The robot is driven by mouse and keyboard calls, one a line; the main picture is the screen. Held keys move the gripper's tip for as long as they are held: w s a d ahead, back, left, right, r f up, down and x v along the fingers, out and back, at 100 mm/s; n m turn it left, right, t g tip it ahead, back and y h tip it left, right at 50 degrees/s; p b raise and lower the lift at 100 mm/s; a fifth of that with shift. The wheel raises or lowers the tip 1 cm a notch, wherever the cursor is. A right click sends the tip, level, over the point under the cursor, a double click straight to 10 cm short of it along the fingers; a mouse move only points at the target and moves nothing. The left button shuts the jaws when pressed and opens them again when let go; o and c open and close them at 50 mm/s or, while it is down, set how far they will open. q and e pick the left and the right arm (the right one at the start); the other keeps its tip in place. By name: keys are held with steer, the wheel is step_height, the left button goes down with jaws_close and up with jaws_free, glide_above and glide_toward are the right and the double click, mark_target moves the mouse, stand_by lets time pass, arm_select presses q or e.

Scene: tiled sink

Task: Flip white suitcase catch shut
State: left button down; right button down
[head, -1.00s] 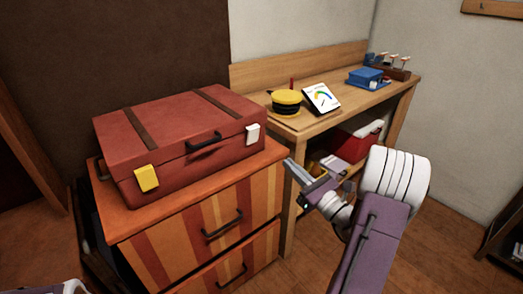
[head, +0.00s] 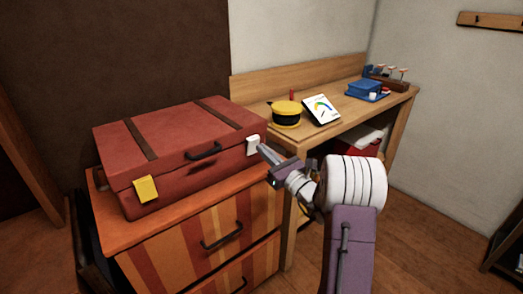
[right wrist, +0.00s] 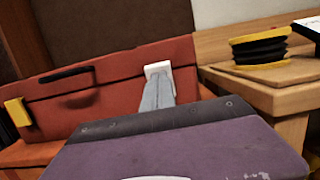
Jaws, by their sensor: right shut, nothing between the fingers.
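A red suitcase (head: 170,155) with two brown straps lies on an orange striped drawer unit. Its white catch (head: 253,145) is on the front face, right of the black handle; it also shows in the right wrist view (right wrist: 158,68). A yellow catch (head: 146,189) is at the front left. My right gripper (head: 263,149) is shut and empty, its fingertips at the lower part of the white catch. In the right wrist view the fingers overlap the catch's lower part; I cannot tell whether they touch it. My left gripper is not in view.
The drawer unit (head: 150,255) has black handles. A wooden workbench (head: 330,128) stands to the right, holding a yellow and black round object (head: 287,113), a gauge card (head: 321,108) and a blue box (head: 364,89). A red box is on its lower shelf.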

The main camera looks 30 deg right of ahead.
steer(key=shift+x, duration=0.8)
